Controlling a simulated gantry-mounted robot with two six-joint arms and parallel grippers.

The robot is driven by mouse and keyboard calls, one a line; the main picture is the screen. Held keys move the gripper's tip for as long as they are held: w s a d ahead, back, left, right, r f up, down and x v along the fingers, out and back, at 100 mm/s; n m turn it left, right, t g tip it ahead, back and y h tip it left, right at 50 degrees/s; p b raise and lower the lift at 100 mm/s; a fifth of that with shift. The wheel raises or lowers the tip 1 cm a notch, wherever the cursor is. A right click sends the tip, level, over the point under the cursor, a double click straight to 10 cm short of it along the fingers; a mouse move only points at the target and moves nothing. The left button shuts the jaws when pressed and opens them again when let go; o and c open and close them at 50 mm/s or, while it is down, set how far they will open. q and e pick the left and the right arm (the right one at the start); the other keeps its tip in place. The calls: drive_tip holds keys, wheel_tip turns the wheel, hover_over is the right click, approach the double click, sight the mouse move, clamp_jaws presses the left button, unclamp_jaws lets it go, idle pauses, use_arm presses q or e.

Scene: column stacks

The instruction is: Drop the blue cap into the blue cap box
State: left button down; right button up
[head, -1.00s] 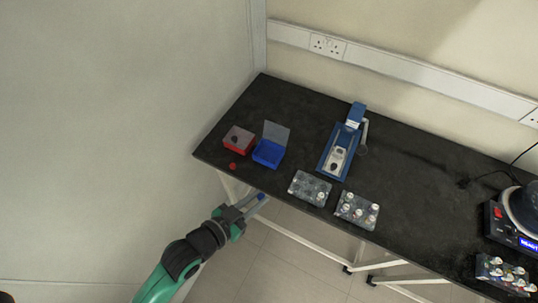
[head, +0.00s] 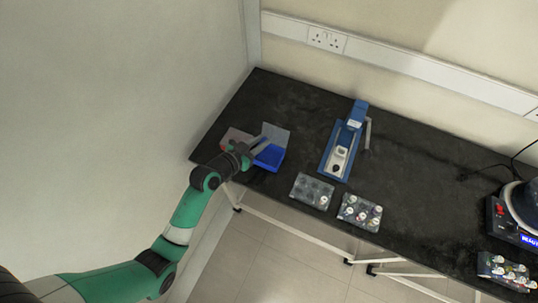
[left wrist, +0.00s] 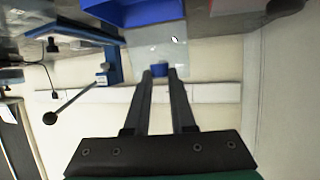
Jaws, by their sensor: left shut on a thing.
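The blue cap (left wrist: 160,71) is pinched between the fingertips of my left gripper (left wrist: 160,72) in the left wrist view. In the head view my left gripper (head: 261,143) is over the left part of the blue cap box, and the cap cannot be made out there. The blue cap box (head: 269,158) stands open near the front left of the black bench, its clear lid (head: 277,132) raised at the back. In the left wrist view the box (left wrist: 140,12) shows at the top edge. My right gripper is out of view.
A red box (head: 226,136) stands left of the blue one, partly hidden by my arm. A blue device (head: 342,150) stands to the right. Two clear racks (head: 313,190) (head: 360,212) lie along the front edge. The bench's middle right is clear.

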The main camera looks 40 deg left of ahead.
use_arm(q)
drive_tip(key=shift+f+b, duration=2.95)
drive_tip(key=shift+f, duration=0.1)
drive_tip(key=c, duration=0.7)
unclamp_jaws()
drive_tip(key=shift+r, duration=0.1)
drive_tip(key=p+v, duration=0.3)
drive_tip(key=v, duration=0.8)
drive_tip(key=shift+s+a, duration=0.1)
drive_tip(key=shift+s, duration=0.25)
